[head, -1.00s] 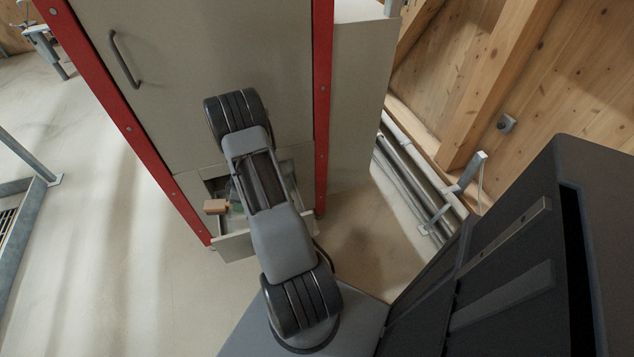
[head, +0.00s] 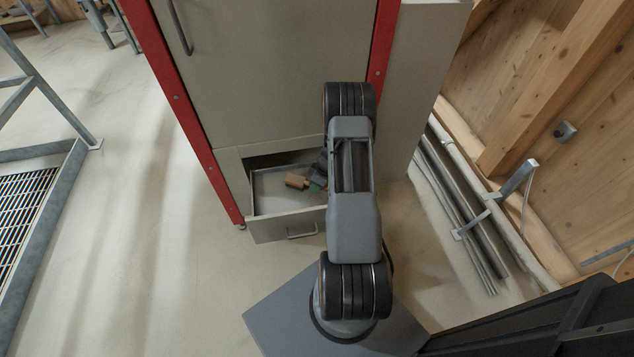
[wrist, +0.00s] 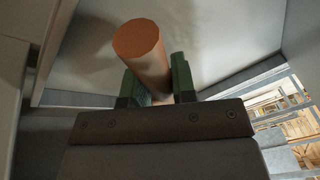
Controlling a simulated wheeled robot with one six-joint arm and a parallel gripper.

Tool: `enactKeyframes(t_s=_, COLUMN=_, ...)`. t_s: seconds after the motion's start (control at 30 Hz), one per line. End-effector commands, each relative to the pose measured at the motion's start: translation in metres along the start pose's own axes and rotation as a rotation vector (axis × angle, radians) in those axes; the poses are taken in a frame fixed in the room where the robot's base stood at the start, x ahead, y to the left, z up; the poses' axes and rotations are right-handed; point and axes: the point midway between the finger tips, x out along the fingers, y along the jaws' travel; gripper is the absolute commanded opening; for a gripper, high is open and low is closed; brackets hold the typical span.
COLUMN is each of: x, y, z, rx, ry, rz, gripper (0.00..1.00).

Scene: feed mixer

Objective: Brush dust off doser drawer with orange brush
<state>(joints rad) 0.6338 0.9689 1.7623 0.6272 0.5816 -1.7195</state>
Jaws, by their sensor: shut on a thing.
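The doser drawer (head: 286,226) is pulled out low in the grey cabinet, with a small handle on its front. My gripper (head: 315,187) is over the drawer's inside, partly hidden by my arm. It is shut on the orange brush (head: 296,181), whose block-like end shows to the left of the fingers. In the wrist view the brush's round orange handle (wrist: 143,50) stands between the green finger pads of my gripper (wrist: 157,88). The bristles are hidden, and I cannot tell whether they touch the drawer. Dust cannot be made out.
The cabinet (head: 275,75) with red posts rises behind the drawer. Pipes (head: 465,205) run along the wooden wall at right. A metal-framed floor grate (head: 30,205) is at left. The floor (head: 150,240) left of the drawer is clear.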

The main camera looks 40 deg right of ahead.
Motion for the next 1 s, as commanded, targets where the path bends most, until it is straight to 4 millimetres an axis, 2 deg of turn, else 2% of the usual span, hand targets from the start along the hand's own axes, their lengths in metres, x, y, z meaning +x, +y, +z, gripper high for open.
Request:
enactKeyframes(t_s=0.2, x=0.011, y=-0.018, z=-0.028, rx=-0.006, ry=0.0, rz=0.0, gripper=0.0)
enactKeyframes(t_s=0.5, x=0.024, y=-0.039, z=-0.058, rx=-0.004, ry=0.001, rz=0.0, gripper=0.0)
enactKeyframes(t_s=0.73, x=0.029, y=-0.049, z=-0.073, rx=-0.003, ry=0.0, rz=-0.001, gripper=0.0)
enactKeyframes(t_s=1.0, x=0.031, y=-0.053, z=-0.079, rx=-0.002, ry=0.001, rz=0.0, gripper=0.0)
